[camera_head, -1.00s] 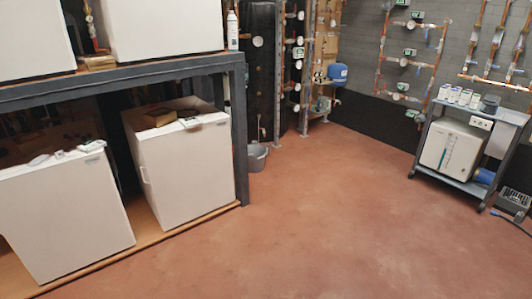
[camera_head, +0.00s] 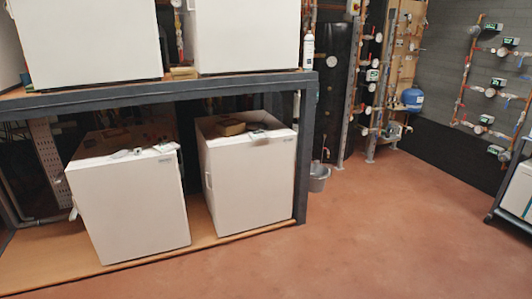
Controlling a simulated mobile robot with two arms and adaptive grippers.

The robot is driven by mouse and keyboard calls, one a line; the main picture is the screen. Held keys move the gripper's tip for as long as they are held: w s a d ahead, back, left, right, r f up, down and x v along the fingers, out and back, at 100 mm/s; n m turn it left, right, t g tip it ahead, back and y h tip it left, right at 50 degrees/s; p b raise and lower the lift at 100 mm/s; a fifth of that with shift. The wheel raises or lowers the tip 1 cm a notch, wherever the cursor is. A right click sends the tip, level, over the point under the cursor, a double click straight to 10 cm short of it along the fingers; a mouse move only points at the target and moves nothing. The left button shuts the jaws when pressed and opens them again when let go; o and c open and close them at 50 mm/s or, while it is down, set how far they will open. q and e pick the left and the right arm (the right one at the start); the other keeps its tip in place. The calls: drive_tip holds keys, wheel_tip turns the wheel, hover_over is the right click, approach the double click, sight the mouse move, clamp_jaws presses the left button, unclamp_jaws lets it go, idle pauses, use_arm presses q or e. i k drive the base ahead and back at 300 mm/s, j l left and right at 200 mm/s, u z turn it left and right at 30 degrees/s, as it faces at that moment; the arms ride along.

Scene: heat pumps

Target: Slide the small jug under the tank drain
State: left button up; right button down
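A grey bucket-like vessel (camera_head: 319,178) stands upright on the floor beside the rack's right leg. I cannot tell whether it is the small jug. A tall black tank (camera_head: 335,85) stands just behind it. A small pipe end, perhaps the drain (camera_head: 326,153), shows low on the tank, a little above and right of the vessel's rim. Neither of my grippers is in view.
A dark metal rack (camera_head: 304,150) holds white units (camera_head: 247,180) on two levels at left. Pipework with gauges (camera_head: 372,75) and a blue vessel (camera_head: 412,99) stand behind. A cart (camera_head: 512,195) is cut off at right. The red floor (camera_head: 400,230) is clear.

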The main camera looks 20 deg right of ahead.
sight(330, 167)
drive_tip(key=i+l+z, duration=1.05)
drive_tip(key=i+z, duration=0.5)
drive_tip(key=i, duration=1.9)
drive_tip(key=i+l+u, duration=0.2)
drive_tip(key=i, duration=0.25)
drive_tip(key=i+u, duration=0.15)
drive_tip(key=i, duration=0.3)
drive_tip(key=i+l+u, duration=0.2)
drive_tip(key=i, duration=0.25)
drive_tip(key=i+l+u, duration=0.2)
drive_tip(key=i, duration=0.25)
drive_tip(key=l, duration=0.1)
